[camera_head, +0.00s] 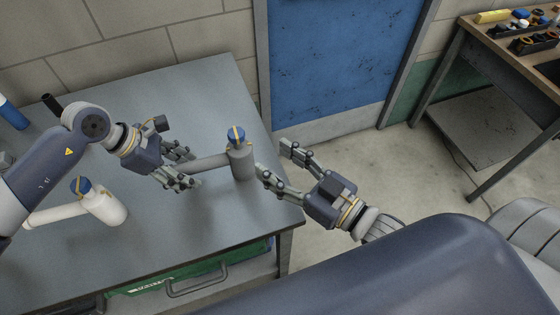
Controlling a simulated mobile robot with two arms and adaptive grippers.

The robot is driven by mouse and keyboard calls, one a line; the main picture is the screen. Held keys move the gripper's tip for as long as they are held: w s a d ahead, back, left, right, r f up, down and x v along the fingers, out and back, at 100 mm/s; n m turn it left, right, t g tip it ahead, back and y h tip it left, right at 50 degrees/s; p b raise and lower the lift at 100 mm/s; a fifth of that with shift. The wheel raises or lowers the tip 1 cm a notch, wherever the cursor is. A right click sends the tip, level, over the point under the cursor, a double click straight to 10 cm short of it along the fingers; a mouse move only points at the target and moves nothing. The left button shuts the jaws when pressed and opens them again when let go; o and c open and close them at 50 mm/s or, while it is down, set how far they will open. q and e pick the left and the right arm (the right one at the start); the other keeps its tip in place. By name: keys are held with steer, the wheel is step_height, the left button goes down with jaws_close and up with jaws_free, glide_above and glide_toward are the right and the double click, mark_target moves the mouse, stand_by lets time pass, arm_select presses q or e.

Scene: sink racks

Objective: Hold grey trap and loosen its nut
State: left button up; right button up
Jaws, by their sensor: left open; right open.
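The grey trap (241,163) stands upright on the grey table, with a grey pipe (211,161) running from it to the left. A blue nut (236,136) with a yellow stripe sits on its top. My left gripper (194,168) is open, with its fingers at the left end of the grey pipe; I cannot tell whether they touch it. My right gripper (274,160) is open and empty, to the right of the trap near the table's right edge, with its fingers pointing towards the trap.
A white trap (106,207) with a blue nut (81,187) stands at the left of the table (200,95). A blue and white object (13,114) is at the far left. A workbench (510,45) with several parts stands at the upper right. The table's back is clear.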

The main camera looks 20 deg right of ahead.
arm_select(q)
steer(key=v, duration=1.2)
steer(key=shift+s+d, duration=0.1)
steer(key=shift+s, duration=0.05)
